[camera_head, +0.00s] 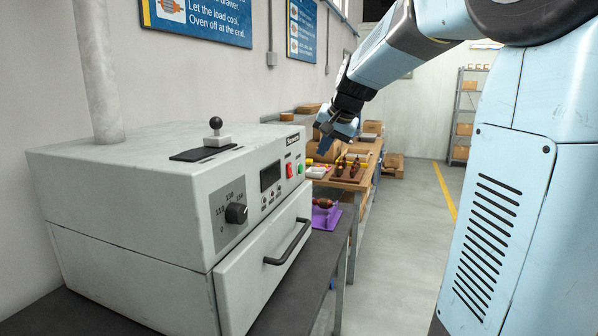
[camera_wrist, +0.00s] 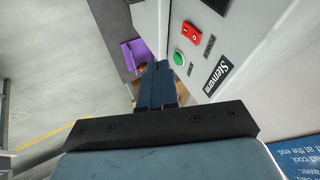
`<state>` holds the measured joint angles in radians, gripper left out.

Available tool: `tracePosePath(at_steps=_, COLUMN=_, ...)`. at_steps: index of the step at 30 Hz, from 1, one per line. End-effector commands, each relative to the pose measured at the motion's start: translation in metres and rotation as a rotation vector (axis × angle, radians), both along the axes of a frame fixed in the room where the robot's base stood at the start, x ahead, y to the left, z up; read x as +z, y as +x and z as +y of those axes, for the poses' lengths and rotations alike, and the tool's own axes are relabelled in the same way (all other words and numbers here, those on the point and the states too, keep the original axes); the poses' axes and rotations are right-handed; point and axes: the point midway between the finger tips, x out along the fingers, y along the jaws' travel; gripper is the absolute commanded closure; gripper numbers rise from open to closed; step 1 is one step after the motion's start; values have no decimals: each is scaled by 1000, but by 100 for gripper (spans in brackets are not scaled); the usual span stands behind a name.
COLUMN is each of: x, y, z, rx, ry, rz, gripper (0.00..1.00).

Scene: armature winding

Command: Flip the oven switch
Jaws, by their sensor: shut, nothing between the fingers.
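The oven (camera_head: 120,195) is a light grey box on a dark bench at the left. Its front panel carries a red switch (camera_head: 289,168) next to a round green button (camera_head: 300,167). In the wrist view the red switch (camera_wrist: 191,31) shows white marks, and the green button (camera_wrist: 178,58) is nearer my fingers. My gripper (camera_head: 325,142) is in the air beyond the panel's far end, apart from the switch. In the wrist view its dark blue fingers (camera_wrist: 157,78) are together and empty, just left of the green button. Neither control is hidden.
The oven has a dial (camera_head: 236,213), a dark display (camera_head: 270,176), a drawer handle (camera_head: 290,242) and a black-knobbed lever (camera_head: 215,130) on top. A purple holder (camera_head: 327,216) stands on the bench beyond the drawer. A wooden table (camera_head: 345,183) with parts lies further back. The right floor is clear.

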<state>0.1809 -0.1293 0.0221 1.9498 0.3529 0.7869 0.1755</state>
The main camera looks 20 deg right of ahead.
Motion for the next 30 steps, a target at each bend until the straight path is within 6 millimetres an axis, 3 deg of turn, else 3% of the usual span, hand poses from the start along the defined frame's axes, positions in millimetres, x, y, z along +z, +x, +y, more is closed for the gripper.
tracePosePath(at_steps=8, x=-9, y=6, z=2, rx=0, ry=1, rz=2, gripper=100)
tracePosePath(at_steps=24, x=-83, y=55, z=16, rx=0, ry=1, rz=3, gripper=100)
tracePosePath(at_steps=30, x=-86, y=70, z=38, rx=2, ry=0, rz=1, gripper=100)
